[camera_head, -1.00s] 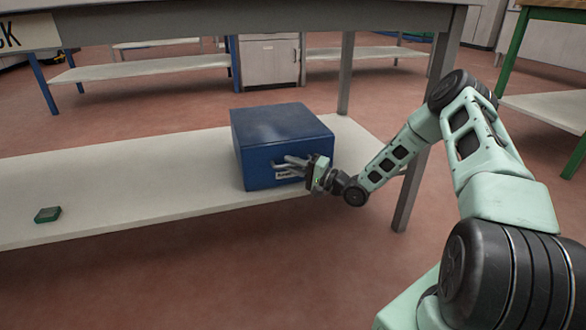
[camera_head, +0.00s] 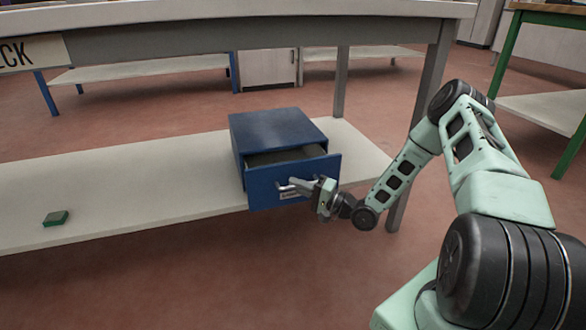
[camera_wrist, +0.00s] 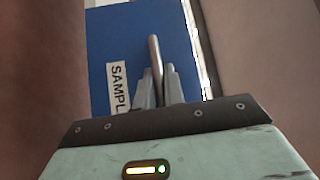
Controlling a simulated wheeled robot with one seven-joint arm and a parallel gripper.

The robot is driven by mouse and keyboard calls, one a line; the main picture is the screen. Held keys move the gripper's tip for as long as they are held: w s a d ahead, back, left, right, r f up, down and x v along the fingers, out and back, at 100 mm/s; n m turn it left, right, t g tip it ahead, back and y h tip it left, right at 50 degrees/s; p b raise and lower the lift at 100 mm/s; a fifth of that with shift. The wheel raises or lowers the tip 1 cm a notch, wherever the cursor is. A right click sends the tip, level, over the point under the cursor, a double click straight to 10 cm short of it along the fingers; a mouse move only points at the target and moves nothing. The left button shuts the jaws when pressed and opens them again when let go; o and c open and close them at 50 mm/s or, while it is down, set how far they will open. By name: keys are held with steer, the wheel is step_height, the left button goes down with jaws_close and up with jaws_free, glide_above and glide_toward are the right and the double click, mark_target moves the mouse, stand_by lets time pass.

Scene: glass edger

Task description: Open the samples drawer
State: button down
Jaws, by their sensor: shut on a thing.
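The blue samples drawer (camera_head: 296,180) is pulled partway out of its blue cabinet (camera_head: 275,128), which stands on the lower shelf of the table. A dark gap shows behind the drawer front; no contents can be made out. My gripper (camera_head: 301,184) is shut on the drawer's metal bar handle at the front face. In the wrist view the handle (camera_wrist: 154,58) runs between the two fingers, and a white label (camera_wrist: 118,87) reading "SAMPL" is beside it on the blue front. Part of the label is hidden by my gripper.
The white shelf (camera_head: 120,190) has a small green block (camera_head: 55,218) at the left. The tabletop (camera_head: 250,12) overhangs the cabinet, and a grey table leg (camera_head: 418,125) stands to the right near my arm. Open floor (camera_head: 200,280) lies in front.

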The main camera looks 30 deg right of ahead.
steer(key=s+a+p, duration=0.3)
steer(key=s, duration=0.8)
steer(key=shift+s+a+p, duration=0.2)
steer(key=shift+s+p, duration=0.1)
steer(key=shift+s, duration=0.05)
steer(key=c, duration=1.8)
jaws_free()
steer(key=shift+o, duration=0.2)
steer(key=p+v, duration=0.4)
steer(key=v, duration=1.3)
steer(key=shift+s, duration=0.2)
steer(key=shift+d, duration=0.1)
